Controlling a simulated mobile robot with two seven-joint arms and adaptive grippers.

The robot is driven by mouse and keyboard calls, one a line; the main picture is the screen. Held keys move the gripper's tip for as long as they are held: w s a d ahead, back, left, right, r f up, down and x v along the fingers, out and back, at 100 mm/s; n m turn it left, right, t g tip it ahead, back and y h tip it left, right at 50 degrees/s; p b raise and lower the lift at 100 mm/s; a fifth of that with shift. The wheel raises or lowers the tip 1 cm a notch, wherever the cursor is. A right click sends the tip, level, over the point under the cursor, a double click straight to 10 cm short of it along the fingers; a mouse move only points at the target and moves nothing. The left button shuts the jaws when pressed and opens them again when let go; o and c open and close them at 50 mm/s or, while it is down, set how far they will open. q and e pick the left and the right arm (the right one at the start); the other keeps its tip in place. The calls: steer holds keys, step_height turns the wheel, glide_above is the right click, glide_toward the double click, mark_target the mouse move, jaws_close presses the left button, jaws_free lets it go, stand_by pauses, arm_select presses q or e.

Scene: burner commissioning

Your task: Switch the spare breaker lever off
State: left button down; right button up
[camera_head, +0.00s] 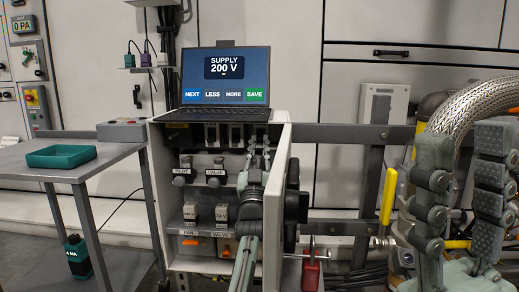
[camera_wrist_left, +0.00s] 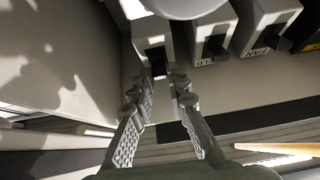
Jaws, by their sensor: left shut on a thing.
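My left gripper (camera_head: 259,146) reaches up into the right side of the open cabinet, at its top breaker row. In the left wrist view, its two fingers (camera_wrist_left: 161,88) are closed in around the dark lever (camera_wrist_left: 157,62) of a pale breaker (camera_wrist_left: 152,32) at the end of a row. No label shows on this breaker, and the fingers and arm mostly hide it in the head view. My right gripper (camera_head: 463,185) is at the right, with its fingers apart and nothing between them.
Two more breakers (camera_head: 223,135) sit left of my left gripper. Below are the pilot and valve knobs (camera_head: 198,173) and lower switches (camera_head: 206,213). A laptop (camera_head: 226,77) stands on the cabinet (camera_head: 155,190). A yellow handle (camera_head: 388,196) and braided hose (camera_head: 470,103) are near my right gripper.

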arm_select(q)
steer(key=shift+d+f, duration=0.2)
steer(key=c, duration=1.5)
jaws_free()
steer(key=shift+s, duration=0.1)
steer(key=shift+c, duration=0.2)
steer(key=shift+o, duration=0.3)
steer(key=shift+a, duration=0.1)
steer(key=shift+r, duration=0.1)
steer(key=v, duration=0.7)
steer(key=shift+s, duration=0.2)
steer(key=shift+s, duration=0.1)
